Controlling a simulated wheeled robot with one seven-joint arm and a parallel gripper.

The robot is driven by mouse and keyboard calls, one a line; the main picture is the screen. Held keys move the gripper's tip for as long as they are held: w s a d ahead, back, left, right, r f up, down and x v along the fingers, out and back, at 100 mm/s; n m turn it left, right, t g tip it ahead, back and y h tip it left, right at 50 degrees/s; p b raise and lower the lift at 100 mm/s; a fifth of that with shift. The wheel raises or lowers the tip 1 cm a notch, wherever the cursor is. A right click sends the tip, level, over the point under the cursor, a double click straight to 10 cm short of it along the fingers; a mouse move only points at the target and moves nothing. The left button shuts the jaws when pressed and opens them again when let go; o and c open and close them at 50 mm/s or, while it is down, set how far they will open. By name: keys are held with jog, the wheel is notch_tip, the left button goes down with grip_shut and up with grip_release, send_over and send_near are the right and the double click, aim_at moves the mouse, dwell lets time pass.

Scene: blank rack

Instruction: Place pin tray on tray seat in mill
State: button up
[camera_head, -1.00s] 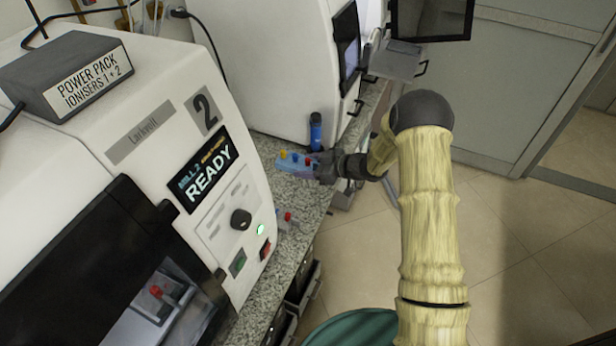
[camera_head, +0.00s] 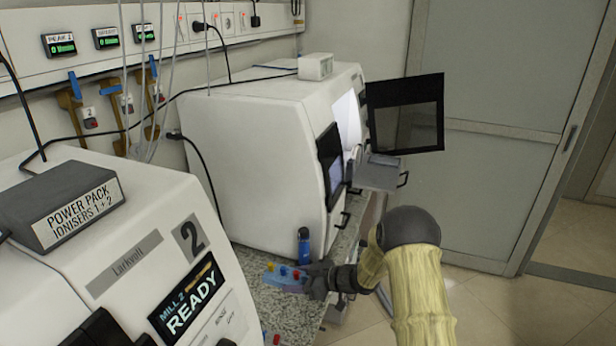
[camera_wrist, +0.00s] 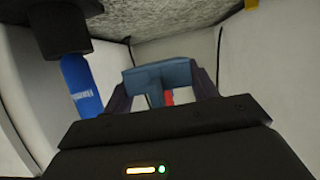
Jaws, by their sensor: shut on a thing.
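In the wrist view the blue tray (camera_wrist: 160,75) sits between the dark fingers (camera_wrist: 163,98). The far white mill (camera_head: 255,135) has its dark-windowed door (camera_head: 405,115) swung open at its right side, with a bright interior (camera_head: 347,122). The near mill (camera_head: 150,255) is labelled 2 and shows READY. A tray seat cannot be made out in either mill.
A blue bottle (camera_head: 304,246) stands on the counter just behind the tray; it also shows in the wrist view (camera_wrist: 82,88). A grey shelf with a handle (camera_head: 382,172) juts out below the open door. A power pack (camera_head: 75,203) sits on the near mill. The floor at right is clear.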

jog(key=shift+s+d+m+t+h, duration=0.15)
jog(key=shift+s+m+t+h, duration=0.15)
jog(key=shift+m+t, duration=0.3)
jog(key=shift+s+d+f+m+t+h+p, duration=0.2)
jog(key=shift+d+m+t+h+p, duration=0.25)
jog(key=shift+m+t, duration=0.3)
jog(key=s+d+f+m+t+h+p, duration=0.1)
jog(key=s+d+f+m+t+h, duration=0.1)
jog(key=d, duration=0.7)
jog(key=s+d+f+m+t+h+p, duration=0.1)
jog(key=s+d+m+t+h, duration=0.3)
jog(key=d+m+h, duration=0.5)
jog(key=shift+s+d+f, duration=0.4)
jog(key=shift+s+f, duration=0.25)
jog(key=shift+s, duration=0.4)
jog(key=s+f, duration=0.4)
jog(key=f, duration=0.1)
jog(key=shift+s+f, duration=0.2)
jog(key=shift+f, duration=0.05)
